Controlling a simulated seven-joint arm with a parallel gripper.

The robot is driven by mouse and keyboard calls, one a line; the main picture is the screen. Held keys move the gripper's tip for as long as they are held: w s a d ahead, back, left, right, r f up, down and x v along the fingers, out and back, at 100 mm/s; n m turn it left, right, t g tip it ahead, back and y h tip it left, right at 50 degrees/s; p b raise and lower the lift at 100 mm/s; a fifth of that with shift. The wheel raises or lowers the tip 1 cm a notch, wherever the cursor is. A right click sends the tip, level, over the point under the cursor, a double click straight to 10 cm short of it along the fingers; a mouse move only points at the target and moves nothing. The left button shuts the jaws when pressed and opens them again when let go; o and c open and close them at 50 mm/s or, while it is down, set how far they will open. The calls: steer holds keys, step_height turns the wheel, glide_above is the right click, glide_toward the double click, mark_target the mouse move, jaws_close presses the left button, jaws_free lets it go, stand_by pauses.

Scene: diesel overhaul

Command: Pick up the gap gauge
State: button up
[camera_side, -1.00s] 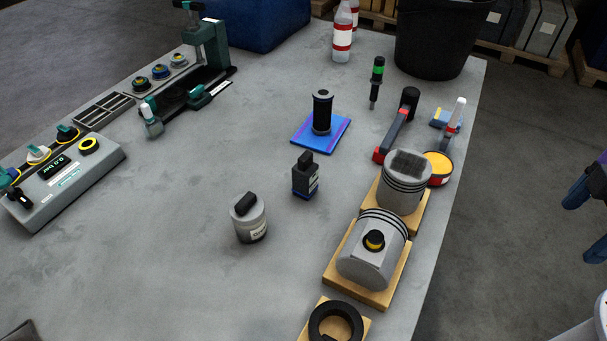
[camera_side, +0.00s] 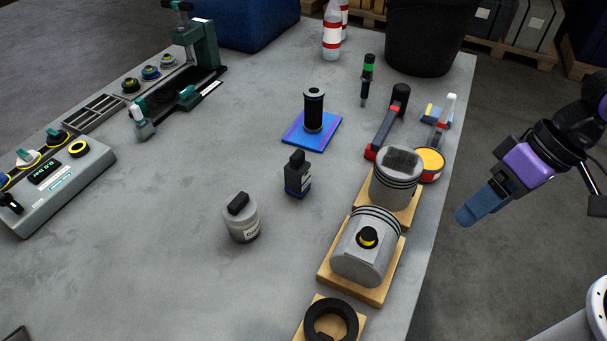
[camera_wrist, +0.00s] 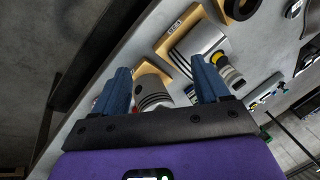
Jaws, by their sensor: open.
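My gripper (camera_side: 466,214) hangs beyond the table's right edge in the side view, pointing down and left, clear of everything. In the wrist view (camera_wrist: 163,82) its two blue fingers are wide apart with nothing held. I cannot tell for sure which object is the gap gauge. Two candidates stand upright mid-table: a small black block with a blue base and label (camera_side: 298,176), and a grey cylinder with a black top handle and label (camera_side: 241,219). Both are left of the pistons and far from my gripper.
Grey pistons (camera_side: 365,248) (camera_side: 397,180) on wooden blocks stand between my gripper and the mid-table objects. A black ring (camera_side: 331,318) lies at front. A dark cylinder (camera_side: 313,111) stands on a blue mat (camera_side: 296,139). The table's left front (camera_side: 130,260) is clear.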

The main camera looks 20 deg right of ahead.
steer(key=w+a+m, duration=0.2)
steer(key=w+a+m+t+y, duration=0.1)
steer(key=w+a+m, duration=0.1)
steer(key=a+m, duration=0.1)
steer(key=w+a+m+y, duration=0.1)
steer(key=w+a+m, duration=0.1)
steer(key=a+m, duration=0.1)
steer(key=shift+w+a+f+t, duration=0.15)
steer(key=shift+a+f+t, duration=0.1)
steer(key=shift+f+t, duration=0.05)
steer(key=w+a+f+m+t+y, duration=0.1)
steer(key=w+a+m+t+y, duration=0.1)
steer(key=w+a+m, duration=0.5)
steer(key=m+t, duration=0.5)
steer(key=m, duration=1)
glide_above(306, 169)
step_height(306, 169, down, 4)
steer(key=shift+y, duration=0.3)
steer(key=f, duration=0.5)
steer(key=shift+s+d+f, duration=0.2)
steer(key=shift+d+f, duration=0.05)
steer(key=shift+f, duration=0.05)
steer(key=shift+t, duration=0.3)
steer(key=shift+f+x, duration=0.15)
steer(key=shift+x, duration=1.15)
steer(key=shift+f+x, duration=0.15)
steer(key=shift+x, duration=1.2)
steer(key=shift+s, duration=0.15)
